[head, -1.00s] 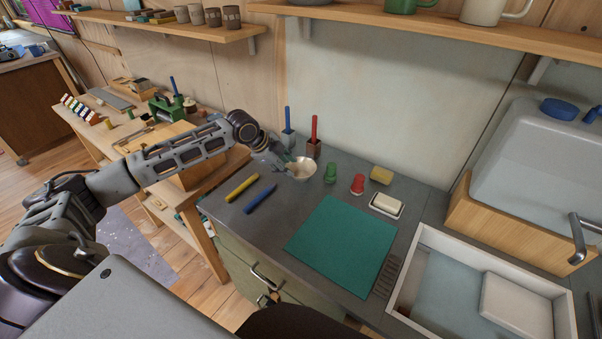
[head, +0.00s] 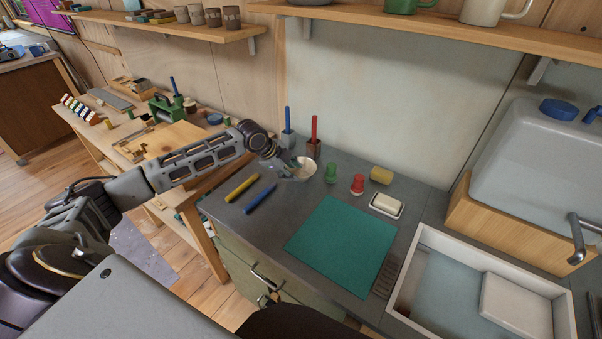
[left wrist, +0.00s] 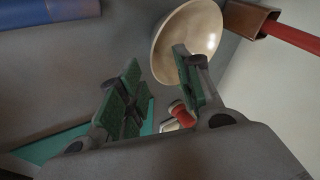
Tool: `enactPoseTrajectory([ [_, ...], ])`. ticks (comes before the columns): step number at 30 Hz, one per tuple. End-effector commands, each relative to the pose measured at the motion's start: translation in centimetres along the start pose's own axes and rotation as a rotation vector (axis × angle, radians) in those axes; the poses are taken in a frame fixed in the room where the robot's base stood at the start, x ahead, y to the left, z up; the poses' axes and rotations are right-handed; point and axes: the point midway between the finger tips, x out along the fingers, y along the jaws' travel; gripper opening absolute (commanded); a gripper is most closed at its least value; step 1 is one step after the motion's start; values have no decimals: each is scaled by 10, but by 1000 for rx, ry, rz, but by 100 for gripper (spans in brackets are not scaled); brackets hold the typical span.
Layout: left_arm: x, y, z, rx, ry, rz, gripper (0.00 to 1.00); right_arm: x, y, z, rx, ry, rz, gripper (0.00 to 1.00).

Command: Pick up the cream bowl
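The cream bowl (head: 309,165) sits on the grey counter in front of the cup with the red stick. My left gripper (head: 291,174) covers its left side in the head view. The left wrist view shows the bowl (left wrist: 188,32) with its hollow side toward the camera. There my left gripper (left wrist: 160,88) is open, its green-padded fingers apart. One finger overlaps the bowl's lower rim and inside; the other is left of the bowl over bare counter. I cannot tell whether either finger touches it. My right gripper is not in view.
Behind the bowl stand a cup with a red stick (head: 314,148) and a holder with a blue stick (head: 287,137). Green (head: 331,172) and red (head: 357,184) pieces stand to its right. Yellow (head: 242,187) and blue (head: 260,198) sticks lie front left. The green mat (head: 342,246) is clear.

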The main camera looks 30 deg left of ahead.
Motion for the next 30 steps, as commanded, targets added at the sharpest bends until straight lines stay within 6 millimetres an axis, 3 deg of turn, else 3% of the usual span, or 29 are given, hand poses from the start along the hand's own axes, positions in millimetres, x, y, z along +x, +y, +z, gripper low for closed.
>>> enactPoseTrajectory([
  [12,38,2,0,-2,1,0,35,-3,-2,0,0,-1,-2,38],
  [29,41,2,0,0,0,0,35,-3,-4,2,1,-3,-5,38],
  [30,41,2,0,0,0,0,30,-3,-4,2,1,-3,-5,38],
])
